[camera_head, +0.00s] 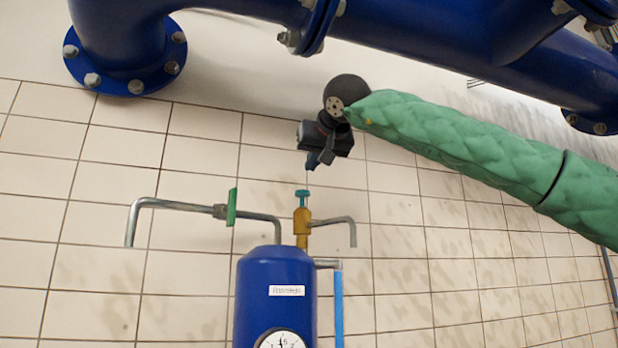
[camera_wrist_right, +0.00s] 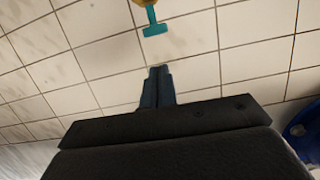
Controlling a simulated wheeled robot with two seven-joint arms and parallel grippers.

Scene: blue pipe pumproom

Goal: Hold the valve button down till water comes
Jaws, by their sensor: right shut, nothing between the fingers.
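A brass valve (camera_head: 302,228) with a teal button (camera_head: 302,194) on top stands above a blue tank (camera_head: 275,290). A bent grey spout (camera_head: 338,220) leaves the valve to the right; no water shows at its open end. My right gripper (camera_head: 313,166) is shut and empty, pointing down just above the button with a small visible gap. In the right wrist view, the shut fingertips (camera_wrist_right: 158,70) point toward the teal button (camera_wrist_right: 154,29), which is apart from them. The valve's brass body is mostly cut off there. My left gripper is not in view.
A bent grey pipe (camera_head: 165,203) with a green handle (camera_head: 232,207) stands to the left of the valve. A light-blue strip (camera_head: 339,305) hangs beside the tank; I cannot tell whether it is hose or water. Large blue pipes (camera_head: 450,35) run overhead. Tiled wall lies behind.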

